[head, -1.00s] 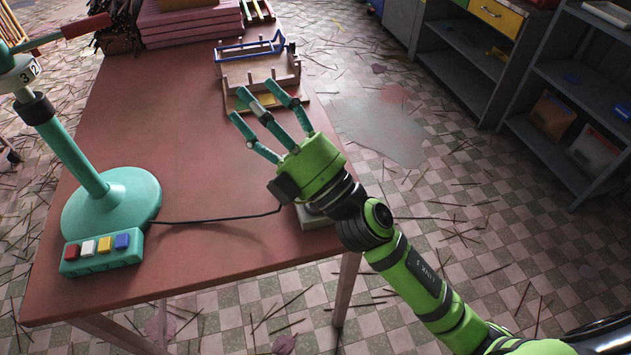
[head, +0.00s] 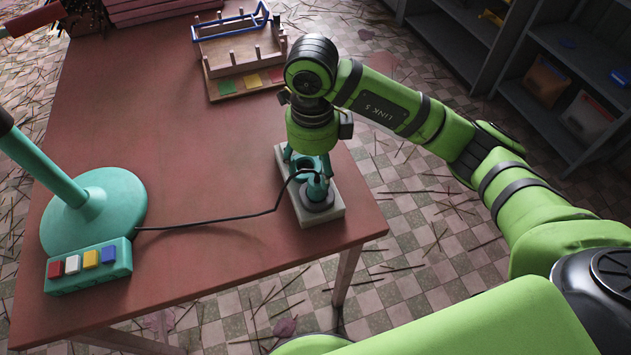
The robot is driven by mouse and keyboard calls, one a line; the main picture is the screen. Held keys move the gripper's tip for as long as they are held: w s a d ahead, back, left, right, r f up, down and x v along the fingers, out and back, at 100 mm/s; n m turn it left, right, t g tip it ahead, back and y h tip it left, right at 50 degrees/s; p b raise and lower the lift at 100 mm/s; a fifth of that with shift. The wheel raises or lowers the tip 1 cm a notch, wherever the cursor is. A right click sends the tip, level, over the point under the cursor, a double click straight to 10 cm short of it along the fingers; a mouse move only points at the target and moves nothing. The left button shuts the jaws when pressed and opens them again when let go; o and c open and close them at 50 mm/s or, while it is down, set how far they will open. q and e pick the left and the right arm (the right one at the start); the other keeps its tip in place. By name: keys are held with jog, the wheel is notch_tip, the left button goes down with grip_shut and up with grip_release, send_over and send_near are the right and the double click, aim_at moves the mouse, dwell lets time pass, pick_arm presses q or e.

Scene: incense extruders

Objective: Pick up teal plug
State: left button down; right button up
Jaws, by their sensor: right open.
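The teal plug (head: 317,189) stands upright on a round grey disc on a pale block (head: 330,216) at the table's near right edge. A black cable (head: 235,218) runs from the plug to the teal machine. My right gripper (head: 305,172) points down just behind the plug, its teal fingers open. Its fingers and the plug are similar in colour and overlap in the picture, so I cannot tell if they touch. My left gripper is not in view.
The teal machine's round base (head: 95,215) and its button box (head: 90,266) stand at the left of the red table (head: 190,130). A wooden rack (head: 240,60) with a blue frame is behind my arm. The table's middle is clear.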

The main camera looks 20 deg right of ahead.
aim_at(318, 181)
jog(key=f+p, duration=0.1)
jog(key=f, duration=0.2)
jog(key=f+p, duration=0.1)
jog(key=f, duration=0.1)
jog(key=shift+s+d+f+p, duration=0.15)
jog(key=shift+s+d+p, duration=0.15)
jog(key=shift+d, duration=0.05)
jog(key=shift+f, duration=0.45)
jog(key=shift+a, duration=0.1)
jog(key=shift+c, duration=0.4)
jog(key=c, duration=1.2)
